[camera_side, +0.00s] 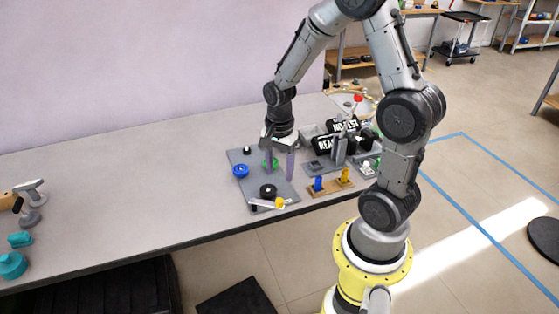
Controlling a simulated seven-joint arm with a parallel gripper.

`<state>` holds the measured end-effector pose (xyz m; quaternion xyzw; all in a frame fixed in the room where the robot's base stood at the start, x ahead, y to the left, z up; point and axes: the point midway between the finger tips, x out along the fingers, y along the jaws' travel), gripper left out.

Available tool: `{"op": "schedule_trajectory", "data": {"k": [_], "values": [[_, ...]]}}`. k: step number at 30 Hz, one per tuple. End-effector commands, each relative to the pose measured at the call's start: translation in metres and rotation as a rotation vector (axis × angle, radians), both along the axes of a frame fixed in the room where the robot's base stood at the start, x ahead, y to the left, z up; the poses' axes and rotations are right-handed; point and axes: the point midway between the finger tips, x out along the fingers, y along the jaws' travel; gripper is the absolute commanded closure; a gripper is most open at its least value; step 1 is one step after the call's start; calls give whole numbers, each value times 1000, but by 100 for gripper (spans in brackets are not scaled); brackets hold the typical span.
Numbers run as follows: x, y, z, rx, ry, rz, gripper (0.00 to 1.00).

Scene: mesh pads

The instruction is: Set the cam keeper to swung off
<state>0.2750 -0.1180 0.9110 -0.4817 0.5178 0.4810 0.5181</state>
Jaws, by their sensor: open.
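A grey plate (256,162) lies on the table under my gripper. Near its front edge is a pale bar (263,203) with a yellow knob (280,202) at its right end; it may be the cam keeper, but it is too small to be sure. Also on the plate are a black round knob (268,190), a blue round knob (240,171) and a green part (272,163) partly hidden by a finger. My gripper (280,176) is open and points down over the plate, its fingers apart. I cannot tell whether the fingertips touch anything.
Right of the plate stand a tan base with blue and yellow parts (319,187), grey fixtures (322,167) and black signs (327,142). Teal parts (14,264) and a hammer-like tool (30,190) lie far left. The table (130,180) between is clear.

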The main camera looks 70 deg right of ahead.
Motion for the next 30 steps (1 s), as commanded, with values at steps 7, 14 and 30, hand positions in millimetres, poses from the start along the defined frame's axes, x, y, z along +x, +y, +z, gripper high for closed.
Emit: {"op": "schedule_trajectory", "data": {"k": [7, 14, 30], "values": [[0, 0, 28, -1, -2, 0, 41], [0, 0, 31, 0, 0, 0, 41], [5, 58, 129, -102, -274, 287, 41]]}}
